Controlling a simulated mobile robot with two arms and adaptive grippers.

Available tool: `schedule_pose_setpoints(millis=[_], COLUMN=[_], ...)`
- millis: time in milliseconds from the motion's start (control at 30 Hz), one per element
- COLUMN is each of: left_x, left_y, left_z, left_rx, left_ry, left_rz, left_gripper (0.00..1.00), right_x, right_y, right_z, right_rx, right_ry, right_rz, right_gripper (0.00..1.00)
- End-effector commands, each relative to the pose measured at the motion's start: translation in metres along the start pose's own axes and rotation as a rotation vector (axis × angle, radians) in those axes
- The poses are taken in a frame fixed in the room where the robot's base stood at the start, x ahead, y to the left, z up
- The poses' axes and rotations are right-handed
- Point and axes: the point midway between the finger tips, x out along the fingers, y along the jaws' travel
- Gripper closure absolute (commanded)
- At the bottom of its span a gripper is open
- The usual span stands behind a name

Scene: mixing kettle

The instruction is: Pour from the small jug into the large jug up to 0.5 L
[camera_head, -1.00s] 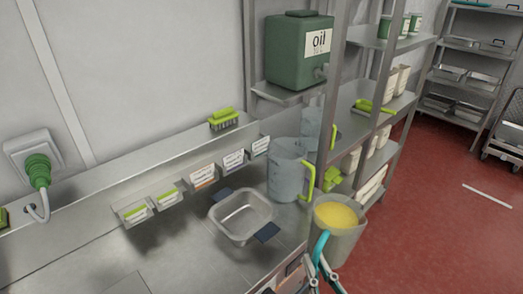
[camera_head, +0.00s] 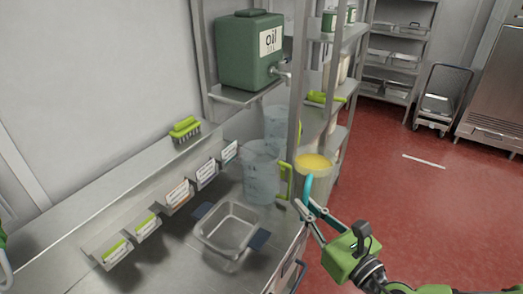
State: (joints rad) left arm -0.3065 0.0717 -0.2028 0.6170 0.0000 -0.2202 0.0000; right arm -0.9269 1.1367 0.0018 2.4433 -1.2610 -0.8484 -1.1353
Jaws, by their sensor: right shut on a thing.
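My right gripper (camera_head: 307,208) is shut on the teal handle of the small jug (camera_head: 315,178), which holds yellow liquid. It is held beyond the counter's right edge and looks about upright. The large jug (camera_head: 262,175), translucent with a lime-green handle, stands upright on the counter just left of the small jug. They look apart, but the distance in depth is hard to tell. A similar translucent jug (camera_head: 275,120) stands behind it, partly hidden. The level marks cannot be read.
A metal pan (camera_head: 228,228) with dark handles sits on the counter in front of the large jug. A green oil container (camera_head: 248,52) with a tap stands on a shelf above. A shelf post (camera_head: 296,85) rises beside the jugs. A green brush (camera_head: 185,128) lies on the ledge.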

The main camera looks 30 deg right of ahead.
Motion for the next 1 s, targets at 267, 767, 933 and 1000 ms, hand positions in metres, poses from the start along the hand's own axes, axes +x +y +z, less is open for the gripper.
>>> schedule_pose_setpoints(millis=[267, 767, 933, 1000], left_x=[-0.005, -0.013, -0.015, -0.016], left_y=[-0.007, -0.01, -0.01, -0.01], left_z=[-0.004, -0.008, -0.008, -0.009], left_rx=[0.002, 0.0, 0.0, 0.0], left_ry=[0.004, 0.01, 0.01, 0.01], left_rz=[-0.008, -0.011, -0.011, -0.011], left_gripper=[0.6, 0.6, 0.6, 0.6], right_x=[0.028, 0.067, 0.079, 0.081], right_y=[0.005, 0.048, 0.073, 0.081], right_z=[0.036, 0.083, 0.098, 0.101], right_rx=[-0.011, -0.011, -0.011, -0.011], right_ry=[-0.011, -0.013, -0.014, -0.014], right_rz=[0.044, 0.131, 0.169, 0.18], right_gripper=[1.0, 1.0, 1.0, 1.0])
